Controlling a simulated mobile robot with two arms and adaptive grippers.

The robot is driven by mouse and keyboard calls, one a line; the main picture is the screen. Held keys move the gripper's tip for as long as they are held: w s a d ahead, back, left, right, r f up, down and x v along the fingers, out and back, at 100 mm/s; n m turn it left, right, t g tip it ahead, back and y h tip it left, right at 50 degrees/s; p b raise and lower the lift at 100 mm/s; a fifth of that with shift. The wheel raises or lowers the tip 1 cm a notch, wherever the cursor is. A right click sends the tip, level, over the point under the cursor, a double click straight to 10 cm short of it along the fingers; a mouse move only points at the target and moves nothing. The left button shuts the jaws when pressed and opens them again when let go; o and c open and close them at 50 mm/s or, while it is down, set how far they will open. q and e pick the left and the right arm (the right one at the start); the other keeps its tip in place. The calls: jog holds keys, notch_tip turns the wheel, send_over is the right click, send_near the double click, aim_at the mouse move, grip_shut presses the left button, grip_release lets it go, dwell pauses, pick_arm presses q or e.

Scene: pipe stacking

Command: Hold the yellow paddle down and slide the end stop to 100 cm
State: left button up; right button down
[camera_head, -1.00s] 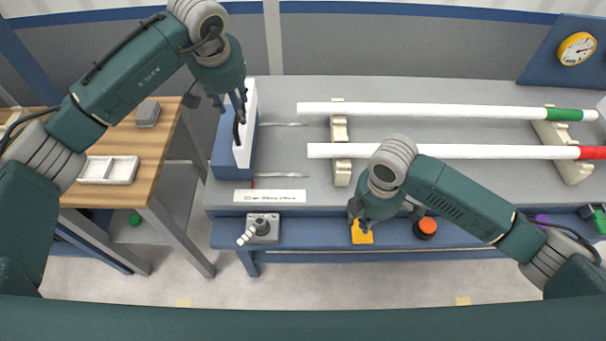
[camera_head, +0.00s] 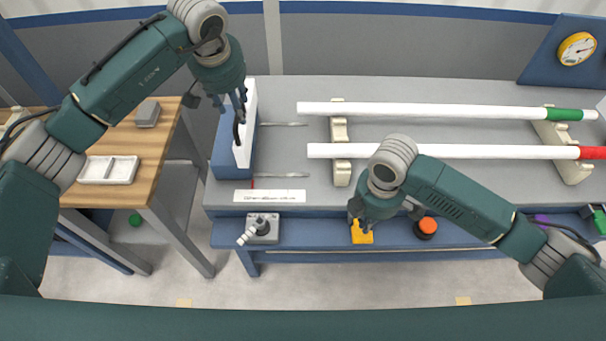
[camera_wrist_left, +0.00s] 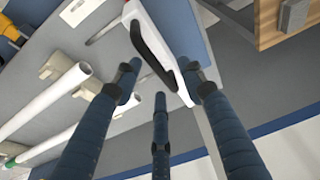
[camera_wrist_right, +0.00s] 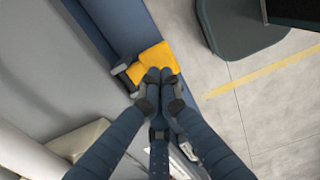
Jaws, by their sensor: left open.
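The end stop is a white upright plate (camera_head: 250,95) on a blue block at the left end of the bench, with a black handle (camera_wrist_left: 150,50) on its face. My left gripper (camera_head: 240,104) is open at the handle. In the left wrist view its fingers (camera_wrist_left: 162,85) spread around the handle's lower end; I cannot tell if they touch it. The yellow paddle (camera_head: 362,237) is on the blue front ledge. My right gripper (camera_wrist_right: 160,76) has its fingertips together, at the paddle's edge in the right wrist view (camera_wrist_right: 155,62). Whether the paddle is pressed down is unclear.
Two white pipes, one green-ended (camera_head: 430,109) and one red-ended (camera_head: 450,151), lie on cream supports to the right. A label strip (camera_head: 285,196) is unreadable. A wooden table (camera_head: 155,165) stands left.

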jog(key=shift+f, duration=2.6)
pick_arm(q)
jog(key=shift+s, duration=0.1)
pick_arm(e)
jog(key=shift+s+f, duration=0.15)
